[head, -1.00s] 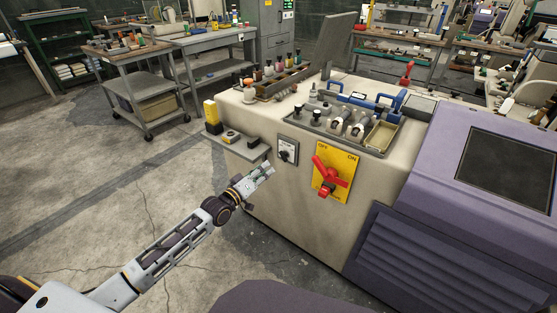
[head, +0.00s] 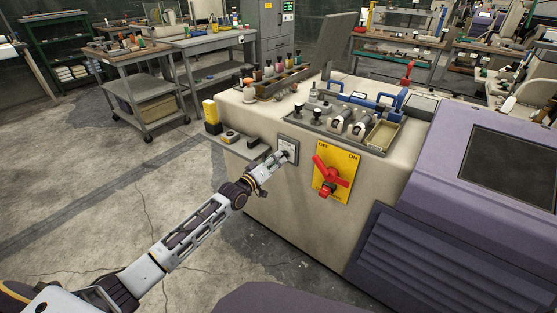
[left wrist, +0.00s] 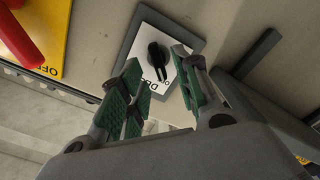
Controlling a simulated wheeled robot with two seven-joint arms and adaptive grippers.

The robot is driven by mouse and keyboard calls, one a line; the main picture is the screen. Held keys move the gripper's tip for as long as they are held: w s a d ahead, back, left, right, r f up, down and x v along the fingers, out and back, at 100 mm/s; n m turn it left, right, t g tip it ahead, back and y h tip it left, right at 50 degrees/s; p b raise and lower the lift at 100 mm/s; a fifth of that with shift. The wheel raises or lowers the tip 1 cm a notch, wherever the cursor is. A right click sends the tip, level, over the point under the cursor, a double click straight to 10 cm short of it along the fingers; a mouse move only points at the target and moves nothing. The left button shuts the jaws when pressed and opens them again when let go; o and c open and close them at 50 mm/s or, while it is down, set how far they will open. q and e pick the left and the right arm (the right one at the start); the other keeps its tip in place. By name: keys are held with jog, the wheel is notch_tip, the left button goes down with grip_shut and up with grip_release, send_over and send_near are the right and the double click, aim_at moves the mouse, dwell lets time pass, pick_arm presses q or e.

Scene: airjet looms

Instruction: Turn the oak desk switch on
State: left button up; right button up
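A small black rotary switch on a white plate with a grey frame (head: 293,144) is on the cream cabinet's front, left of the red-handled switch. In the left wrist view its black knob (left wrist: 157,56) shows, with a partly hidden label that seems to begin "De". My left gripper (head: 280,158) is at this plate and partly covers it. In the left wrist view the left gripper's green-padded fingers (left wrist: 160,72) are apart, one on each side of the knob's near end. I cannot tell whether they touch it. My right gripper is not in view.
A red rotary handle (head: 329,177) on a yellow OFF/ON plate (head: 346,163) is close on the right. A small ledge (head: 240,147) with a yellow-black item juts out on the left. Bottles and tools stand on the cabinet top. The floor at left is clear.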

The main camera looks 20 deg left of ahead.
pick_arm(q)
jog(key=shift+x, duration=0.9)
grip_shut()
